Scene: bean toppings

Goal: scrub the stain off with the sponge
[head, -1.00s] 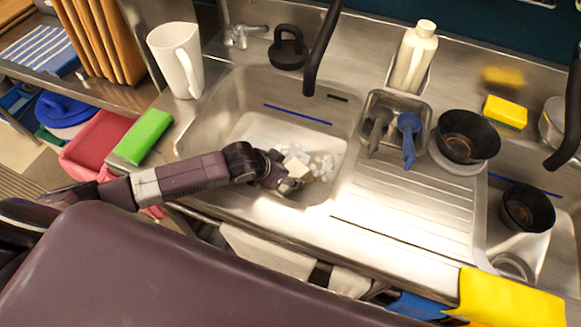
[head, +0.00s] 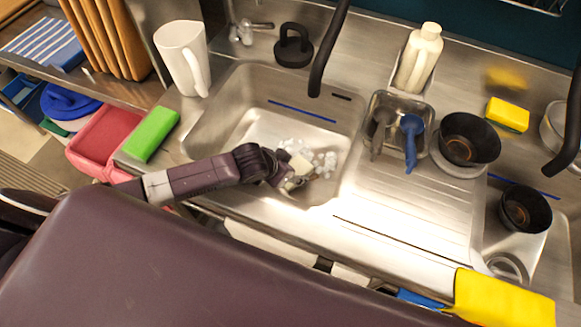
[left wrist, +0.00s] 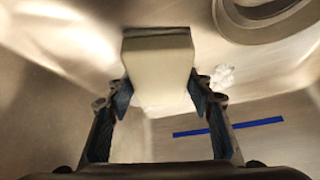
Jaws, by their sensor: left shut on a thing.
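My left gripper (head: 284,172) reaches down into the left sink basin (head: 225,118). It is shut on a pale cream sponge (head: 301,164). The sponge (left wrist: 158,62) also shows between the fingers in the left wrist view, with a darker layer along its far edge. White foam clumps (head: 325,158) lie on the basin floor beside the sponge. I cannot make out a distinct stain; the gripper and sponge hide part of the floor. Whether the sponge touches the metal is not clear. My right gripper is not in view.
A black faucet (head: 327,55) hangs over the basin's back. A white pitcher (head: 184,60) and green block (head: 151,134) stand left. Right are a utensil container (head: 384,148), black bowls (head: 468,139), a yellow sponge (head: 507,114) and a yellow cloth (head: 503,298). The drainboard (head: 405,212) is mostly clear.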

